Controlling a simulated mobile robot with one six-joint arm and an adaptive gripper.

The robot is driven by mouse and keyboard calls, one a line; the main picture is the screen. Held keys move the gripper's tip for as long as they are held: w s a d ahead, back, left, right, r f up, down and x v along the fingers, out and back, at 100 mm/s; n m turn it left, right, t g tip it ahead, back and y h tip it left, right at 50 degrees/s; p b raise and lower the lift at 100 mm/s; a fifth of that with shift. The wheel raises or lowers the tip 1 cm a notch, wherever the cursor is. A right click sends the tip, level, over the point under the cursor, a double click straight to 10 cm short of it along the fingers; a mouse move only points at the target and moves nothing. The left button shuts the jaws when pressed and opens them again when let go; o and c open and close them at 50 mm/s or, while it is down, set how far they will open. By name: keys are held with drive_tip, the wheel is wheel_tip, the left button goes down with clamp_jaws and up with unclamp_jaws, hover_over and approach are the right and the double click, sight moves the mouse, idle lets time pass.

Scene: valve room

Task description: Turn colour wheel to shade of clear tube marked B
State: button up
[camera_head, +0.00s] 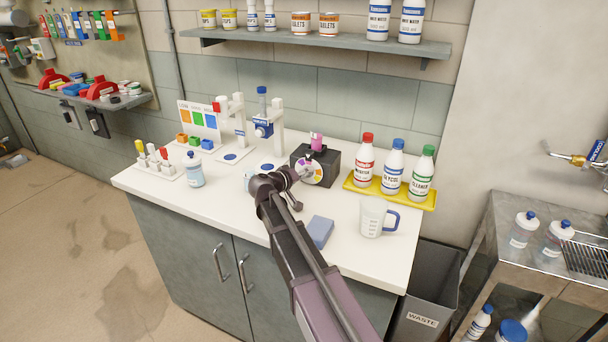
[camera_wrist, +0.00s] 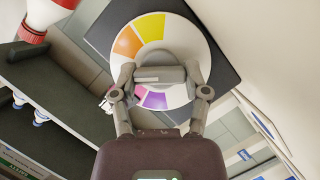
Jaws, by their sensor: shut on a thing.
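The colour wheel (camera_head: 312,171) is a white disc with coloured segments on the front of a dark box (camera_head: 325,163) on the counter. In the wrist view the wheel (camera_wrist: 187,37) shows yellow, orange, pink and purple segments. My gripper (camera_wrist: 158,84) is at the wheel's face, its two fingers closed on a grey bar-shaped knob (camera_wrist: 159,75) at the wheel's middle. A pink tube (camera_head: 317,141) stands on top of the box. No letter B is readable on any tube in these views.
A yellow tray (camera_head: 416,199) with red, blue and green capped bottles stands right of the box. A measuring jug (camera_head: 373,217) and a blue sponge-like block (camera_head: 320,231) are near the front edge. Stands and a labelled bottle (camera_head: 194,170) are to the left.

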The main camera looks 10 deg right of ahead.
drive_tip(key=o, duration=1.2)
drive_tip(key=shift+c, duration=0.2)
drive_tip(key=shift+w+f+n+h+b, duration=0.1)
drive_tip(key=shift+n+h+b, duration=0.2)
drive_tip(key=shift+n+b, duration=0.2)
drive_tip(key=p+v, duration=0.3)
drive_tip(key=v, duration=1.1)
drive_tip(key=shift+w, duration=0.1)
